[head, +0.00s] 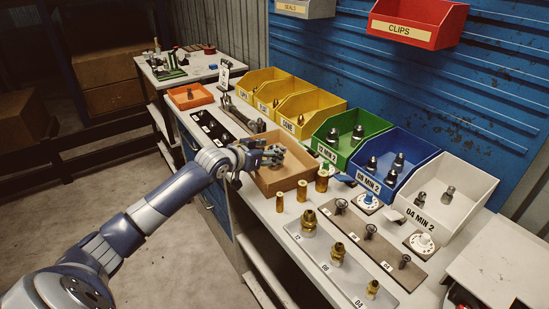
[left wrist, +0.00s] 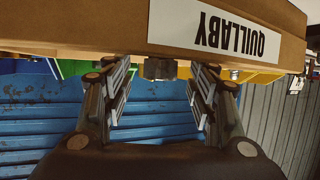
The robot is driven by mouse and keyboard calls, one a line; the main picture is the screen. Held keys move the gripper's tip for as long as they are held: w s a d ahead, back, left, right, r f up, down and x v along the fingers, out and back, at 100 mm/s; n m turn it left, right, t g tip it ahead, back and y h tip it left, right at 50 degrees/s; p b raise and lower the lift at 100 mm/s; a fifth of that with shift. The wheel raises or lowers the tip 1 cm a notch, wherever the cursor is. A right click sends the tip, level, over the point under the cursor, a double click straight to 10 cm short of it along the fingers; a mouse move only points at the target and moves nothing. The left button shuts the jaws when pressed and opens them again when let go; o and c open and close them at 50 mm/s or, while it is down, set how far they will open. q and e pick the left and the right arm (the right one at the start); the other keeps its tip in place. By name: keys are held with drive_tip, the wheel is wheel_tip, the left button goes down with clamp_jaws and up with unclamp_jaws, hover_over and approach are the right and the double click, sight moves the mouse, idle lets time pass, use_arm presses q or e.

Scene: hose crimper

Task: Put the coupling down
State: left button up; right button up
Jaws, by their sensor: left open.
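My left gripper (head: 272,156) is over the left part of an open brown tray (head: 280,178) on the bench. In the left wrist view the picture is upside down, and the tray wall carries a white QUILLABY label (left wrist: 214,30). The fingers of the gripper (left wrist: 158,82) are spread open. A dark grey metal coupling (left wrist: 160,68) shows between them, apart from both fingers. Only its end shows past the tray rim; the tray wall hides the rest. My right gripper is not in view.
Yellow bins (head: 312,105), a green bin (head: 352,133), a blue bin (head: 397,160) and a white bin (head: 452,190) stand behind the tray. Brass cylinders (head: 302,191) stand close in front of it. A plate of brass fittings (head: 325,262) lies nearer.

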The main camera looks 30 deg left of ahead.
use_arm(q)
clamp_jaws()
drive_tip(key=shift+r, duration=0.15)
